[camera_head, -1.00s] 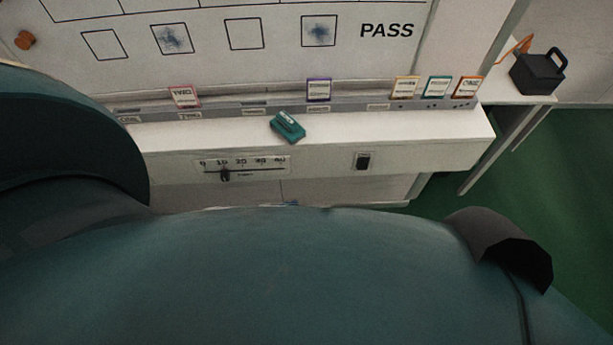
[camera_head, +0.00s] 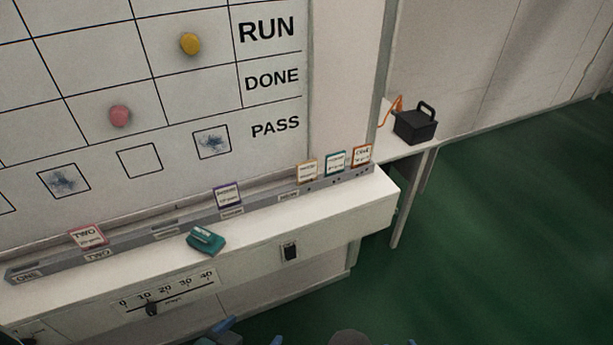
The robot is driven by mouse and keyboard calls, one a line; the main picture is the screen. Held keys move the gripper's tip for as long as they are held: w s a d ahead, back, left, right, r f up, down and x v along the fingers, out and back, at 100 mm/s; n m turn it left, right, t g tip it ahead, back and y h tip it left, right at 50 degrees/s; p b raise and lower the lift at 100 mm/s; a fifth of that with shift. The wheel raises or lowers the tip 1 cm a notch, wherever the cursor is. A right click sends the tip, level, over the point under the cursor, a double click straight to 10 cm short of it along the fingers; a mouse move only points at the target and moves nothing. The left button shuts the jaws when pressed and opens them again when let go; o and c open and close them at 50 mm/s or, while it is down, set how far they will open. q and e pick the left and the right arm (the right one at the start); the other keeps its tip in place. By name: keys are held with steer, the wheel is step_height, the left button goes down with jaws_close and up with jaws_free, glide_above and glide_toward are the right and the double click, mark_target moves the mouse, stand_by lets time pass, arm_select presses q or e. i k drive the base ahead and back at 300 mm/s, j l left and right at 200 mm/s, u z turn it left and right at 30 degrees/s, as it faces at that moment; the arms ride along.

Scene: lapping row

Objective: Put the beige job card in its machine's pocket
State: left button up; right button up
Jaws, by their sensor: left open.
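The beige job card (camera_head: 307,171) stands upright in the grey pocket rail (camera_head: 180,230), leftmost of the three cards grouped at its right end. A pink-edged card (camera_head: 87,236) stands above the TWO label and a purple-edged card (camera_head: 227,194) stands near the middle. A teal card (camera_head: 335,163) and an orange card (camera_head: 362,155) stand right of the beige one. The ONE pocket (camera_head: 27,276) at the far left shows no card. My left gripper (camera_head: 250,334) shows only as blue finger pieces at the bottom edge, open, well below the cards.
A teal block-like object (camera_head: 206,240) lies on the white ledge (camera_head: 260,235) in front of the rail. A slider scale (camera_head: 165,292) and a black switch (camera_head: 289,251) are on the ledge's front. A black box (camera_head: 415,124) stands on a side table. Green floor is clear at right.

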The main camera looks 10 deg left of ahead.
mark_target(71, 289)
steer(key=u, duration=1.35)
